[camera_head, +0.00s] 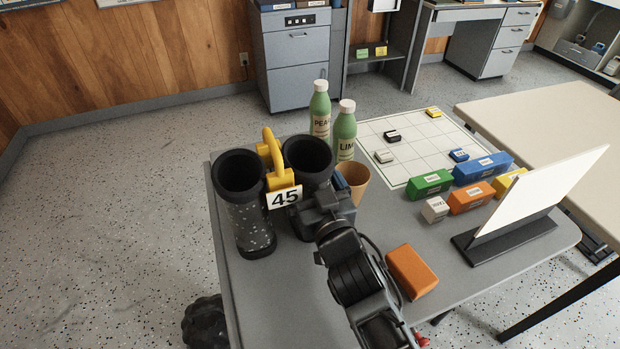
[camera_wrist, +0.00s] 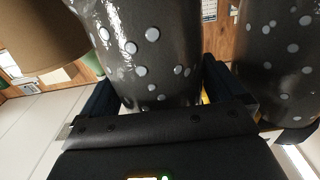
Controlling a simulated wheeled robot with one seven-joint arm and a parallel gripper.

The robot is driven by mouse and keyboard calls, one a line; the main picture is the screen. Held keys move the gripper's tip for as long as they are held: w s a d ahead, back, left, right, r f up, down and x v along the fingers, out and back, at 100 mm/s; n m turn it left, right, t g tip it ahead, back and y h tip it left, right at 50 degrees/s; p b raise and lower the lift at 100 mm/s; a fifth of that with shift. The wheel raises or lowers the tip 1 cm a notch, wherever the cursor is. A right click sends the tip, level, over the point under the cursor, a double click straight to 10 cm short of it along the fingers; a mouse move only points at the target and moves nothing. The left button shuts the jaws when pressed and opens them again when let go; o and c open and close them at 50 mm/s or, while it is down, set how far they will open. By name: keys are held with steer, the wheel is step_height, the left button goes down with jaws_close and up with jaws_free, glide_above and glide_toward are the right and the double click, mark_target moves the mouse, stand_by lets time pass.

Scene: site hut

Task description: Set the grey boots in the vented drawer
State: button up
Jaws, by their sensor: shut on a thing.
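The grey boots (camera_head: 250,222) are a dark, pale-spotted pair with open tops, joined by a yellow clip (camera_head: 276,160) with a "45" tag. They are upright at the table's left end; I cannot tell whether they touch it. My gripper (camera_head: 322,200) is shut on the right boot (camera_head: 308,160), low on its shaft. In the wrist view that spotted boot (camera_wrist: 145,50) fills the space between my fingers (camera_wrist: 155,92), and the other boot (camera_wrist: 275,60) shows at right. A grey drawer cabinet (camera_head: 295,50) stands against the back wall; I cannot make out which drawer is vented.
Close beside my gripper are a tan cup (camera_head: 354,178) and two green bottles (camera_head: 320,108). Coloured blocks (camera_head: 430,184), a gridded sheet (camera_head: 405,150), an orange block (camera_head: 411,270) and a white board (camera_head: 540,193) occupy the table (camera_head: 290,300). Open floor (camera_head: 130,170) lies left.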

steer(key=o, duration=1.7)
steer(key=b+v, duration=0.1)
steer(key=v, duration=1.1)
steer(key=shift+s, duration=0.1)
